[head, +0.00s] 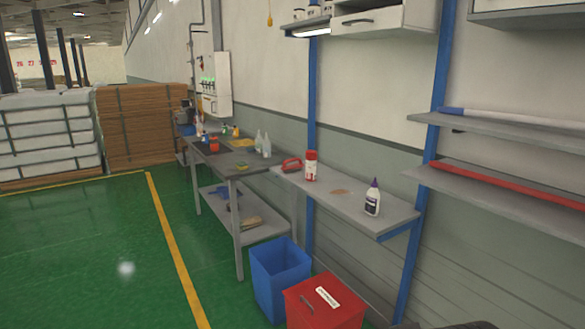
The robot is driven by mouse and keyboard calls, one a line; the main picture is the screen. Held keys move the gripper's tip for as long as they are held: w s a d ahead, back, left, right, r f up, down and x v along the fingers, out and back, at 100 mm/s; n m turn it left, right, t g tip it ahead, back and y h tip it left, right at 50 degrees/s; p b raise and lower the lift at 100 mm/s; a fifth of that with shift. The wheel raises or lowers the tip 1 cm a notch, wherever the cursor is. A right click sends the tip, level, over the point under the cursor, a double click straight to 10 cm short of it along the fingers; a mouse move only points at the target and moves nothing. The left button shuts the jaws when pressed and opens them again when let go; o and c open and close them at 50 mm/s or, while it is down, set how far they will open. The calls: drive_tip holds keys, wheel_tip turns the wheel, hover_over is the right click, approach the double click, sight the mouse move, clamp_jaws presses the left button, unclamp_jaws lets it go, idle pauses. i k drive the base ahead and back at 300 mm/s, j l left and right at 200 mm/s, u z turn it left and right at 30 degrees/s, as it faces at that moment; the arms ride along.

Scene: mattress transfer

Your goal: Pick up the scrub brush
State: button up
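A red object with an arched handle (291,164), which looks like the scrub brush, lies at the far left end of the grey wall shelf (350,206). It is small in the view and its bristles cannot be made out. A red and white canister (311,166) stands close to its right. My gripper cannot be made out in the head view.
A white bottle with a purple cap (372,198) stands near the shelf's right end. A workbench (240,163) with bottles adjoins at the left. A blue bin (280,277) and red bin (325,303) stand below. Green floor at the left is clear.

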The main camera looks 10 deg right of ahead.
sight(284, 168)
drive_tip(key=u, duration=0.5)
drive_tip(key=i+j+u, duration=0.15)
drive_tip(key=i+j, duration=0.5)
drive_tip(key=j, duration=0.2)
drive_tip(key=i+j+u, duration=0.1)
drive_tip(key=i+j, duration=0.6)
drive_tip(key=i+z, duration=0.1)
drive_tip(key=i, duration=0.45)
drive_tip(key=i+j+z, duration=0.1)
drive_tip(key=i, duration=0.45)
drive_tip(key=i+j+z, duration=0.15)
drive_tip(key=i, duration=0.4)
drive_tip(key=i+j+z, duration=0.1)
drive_tip(key=i, duration=0.45)
drive_tip(key=i+l+z, duration=0.25)
drive_tip(key=i+z, duration=0.95)
drive_tip(key=i, duration=0.2)
drive_tip(key=i+j+z, duration=0.35)
drive_tip(key=i+l, duration=0.1)
